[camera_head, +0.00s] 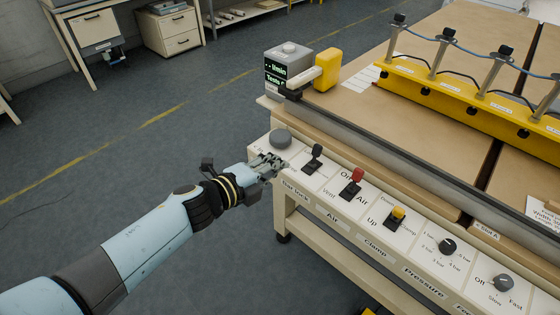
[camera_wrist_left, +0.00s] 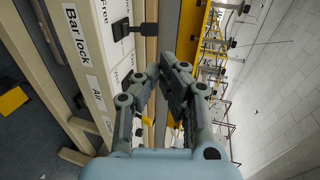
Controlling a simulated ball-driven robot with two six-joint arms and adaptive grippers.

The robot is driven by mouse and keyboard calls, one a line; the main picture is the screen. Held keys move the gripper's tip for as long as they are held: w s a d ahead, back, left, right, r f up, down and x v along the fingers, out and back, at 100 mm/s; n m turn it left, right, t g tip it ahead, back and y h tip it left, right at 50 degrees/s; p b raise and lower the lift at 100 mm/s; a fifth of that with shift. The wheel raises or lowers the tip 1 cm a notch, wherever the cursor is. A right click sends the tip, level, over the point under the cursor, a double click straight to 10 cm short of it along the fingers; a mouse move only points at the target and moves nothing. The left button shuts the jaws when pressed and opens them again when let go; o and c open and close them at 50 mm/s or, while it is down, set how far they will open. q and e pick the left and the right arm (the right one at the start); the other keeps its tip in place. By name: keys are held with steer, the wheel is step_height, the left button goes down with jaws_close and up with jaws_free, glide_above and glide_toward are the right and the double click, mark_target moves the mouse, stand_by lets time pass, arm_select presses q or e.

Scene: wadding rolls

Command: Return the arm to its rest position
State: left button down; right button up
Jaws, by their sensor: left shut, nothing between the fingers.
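My left arm (camera_head: 150,232) comes in from the lower left in the head view. My left gripper (camera_head: 272,163) is shut and empty at the left end of the control panel, close to the grey round knob (camera_head: 281,138) and left of the black lever (camera_head: 317,152). I cannot tell whether it touches the panel. In the left wrist view the gripper (camera_wrist_left: 170,75) has its fingers together, with the panel's "Bar lock" label (camera_wrist_left: 77,32) to their left. My right gripper does not show in either view.
The panel also carries a red lever (camera_head: 356,177), a yellow lever (camera_head: 398,213) and dark dials (camera_head: 447,246). A grey display box (camera_head: 288,66) and a yellow handle (camera_head: 328,69) stand above it. The floor (camera_head: 130,150) left of the bench is clear around my arm.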

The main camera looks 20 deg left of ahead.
arm_select(q)
steer(key=s+a+f+n+g+y+b, duration=0.1)
steer(key=s+a+f+n+g+b, duration=0.15)
steer(key=s+f+b, duration=0.6)
steer(key=s+a+f+n+g+y+b, duration=0.15)
steer(key=s+f+n, duration=0.35)
steer(key=f, duration=0.9)
steer(key=s+a+f+n+g+y+b, duration=0.1)
steer(key=s+a+f+n+y+b, duration=0.2)
steer(key=s+f, duration=0.75)
steer(key=s+a+f+n+g+b, duration=0.2)
steer(key=s+f+n+g, duration=0.2)
steer(key=s+f, duration=0.3)
steer(key=s+a+f+n+g+b, duration=0.1)
steer(key=s+f+n+g, duration=0.3)
steer(key=s, duration=1.2)
step_height(320, 180, down, 3)
steer(key=n+b, duration=0.1)
steer(key=n, duration=0.2)
steer(key=shift+s+a, duration=0.35)
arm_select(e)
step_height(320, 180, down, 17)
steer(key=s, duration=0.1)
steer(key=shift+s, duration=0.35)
arm_select(q)
steer(key=shift+w+y, duration=0.1)
steer(key=shift+y, duration=0.15)
